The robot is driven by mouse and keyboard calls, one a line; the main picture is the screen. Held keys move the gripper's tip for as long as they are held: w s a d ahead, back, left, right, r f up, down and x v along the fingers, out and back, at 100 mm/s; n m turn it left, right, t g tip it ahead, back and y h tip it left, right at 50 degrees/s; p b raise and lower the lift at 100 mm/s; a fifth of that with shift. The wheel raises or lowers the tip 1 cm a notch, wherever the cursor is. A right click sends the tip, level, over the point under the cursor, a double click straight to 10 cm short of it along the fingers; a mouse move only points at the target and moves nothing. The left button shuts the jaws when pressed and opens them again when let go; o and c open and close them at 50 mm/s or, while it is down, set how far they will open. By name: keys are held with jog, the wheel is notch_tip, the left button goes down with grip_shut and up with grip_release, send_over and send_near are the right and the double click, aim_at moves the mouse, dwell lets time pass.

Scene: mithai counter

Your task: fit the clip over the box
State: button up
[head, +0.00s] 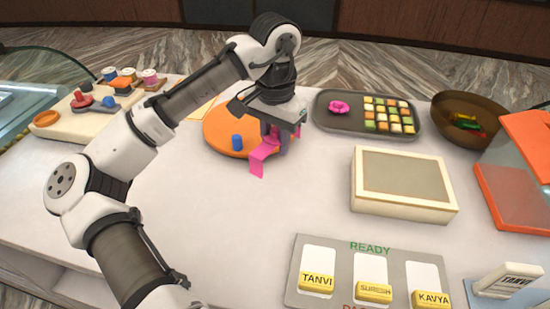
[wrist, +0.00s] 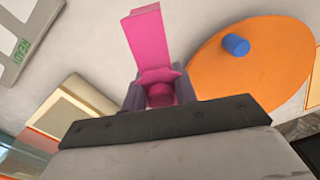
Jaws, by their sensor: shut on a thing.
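My gripper (head: 277,138) is shut on a bright pink piece (head: 262,153), which I take to be the clip. It hangs above the counter by the front right edge of an orange round board. In the wrist view the pink piece (wrist: 150,45) shows a long flat strip, a star-like flare and a rounded part between the fingers (wrist: 160,92). A cream box (head: 405,207) with a greyish top panel stands on the counter, right of and nearer than my gripper. It also shows at left in the wrist view (wrist: 75,112). The clip and box are apart.
The orange board (head: 222,137) holds a blue cylinder (head: 237,142). Behind the box are a grey tray (head: 335,124) with sweets and a brown bowl (head: 455,103). A labelled board (head: 340,262) lies in front; an orange-framed case (head: 488,190) stands right. The centre-left counter is clear.

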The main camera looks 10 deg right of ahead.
jog(key=shift+f+p, duration=0.3)
jog(key=shift+f, duration=2.7)
jog(key=shift+f, duration=0.1)
jog(key=shift+f, duration=0.15)
jog(key=o, duration=0.9)
jog(key=shift+o, duration=0.2)
